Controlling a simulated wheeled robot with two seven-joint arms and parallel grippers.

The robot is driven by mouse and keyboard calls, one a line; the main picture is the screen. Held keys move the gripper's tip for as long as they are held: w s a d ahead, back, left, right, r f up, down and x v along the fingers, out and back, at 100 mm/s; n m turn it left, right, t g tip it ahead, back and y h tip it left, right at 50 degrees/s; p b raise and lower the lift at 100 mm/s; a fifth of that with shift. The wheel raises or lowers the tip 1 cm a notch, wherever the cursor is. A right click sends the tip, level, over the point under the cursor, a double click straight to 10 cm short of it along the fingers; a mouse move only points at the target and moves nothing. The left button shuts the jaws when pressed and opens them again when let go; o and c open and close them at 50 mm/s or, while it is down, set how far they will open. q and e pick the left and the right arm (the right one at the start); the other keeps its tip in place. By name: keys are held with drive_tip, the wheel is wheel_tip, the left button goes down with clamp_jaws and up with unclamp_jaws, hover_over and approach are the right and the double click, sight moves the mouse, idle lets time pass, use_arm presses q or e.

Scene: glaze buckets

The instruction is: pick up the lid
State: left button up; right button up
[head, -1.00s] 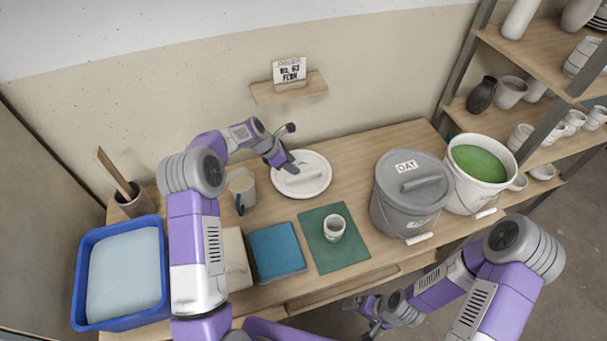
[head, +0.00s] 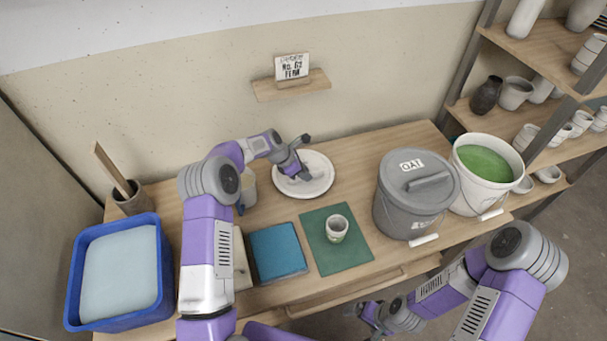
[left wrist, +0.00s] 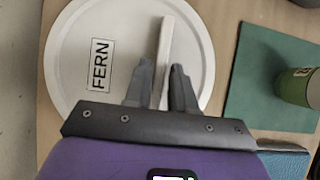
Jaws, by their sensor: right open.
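The lid (head: 318,186) is a round white disc with a raised bar handle, lying flat on the table near the back. In the left wrist view the lid (left wrist: 78,95) shows a FERN label, and its handle (left wrist: 166,45) runs up between my left gripper's fingers. My left gripper (head: 304,176) is over the lid, and it also shows in the left wrist view (left wrist: 162,72). One finger is on each side of the handle; I cannot tell whether they press on it. My right gripper (head: 365,315) is open and empty, low in front of the table.
A grey OAT bucket (head: 400,205) and a bucket of green glaze (head: 465,190) stand right. A cup (head: 337,228) stands on a green mat (head: 345,258). A mug (head: 249,185) is close left of the lid, partly behind my arm. A blue tub (head: 75,300) is at left.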

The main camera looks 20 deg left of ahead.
use_arm(q)
clamp_jaws()
drive_tip(key=shift+r, duration=0.1)
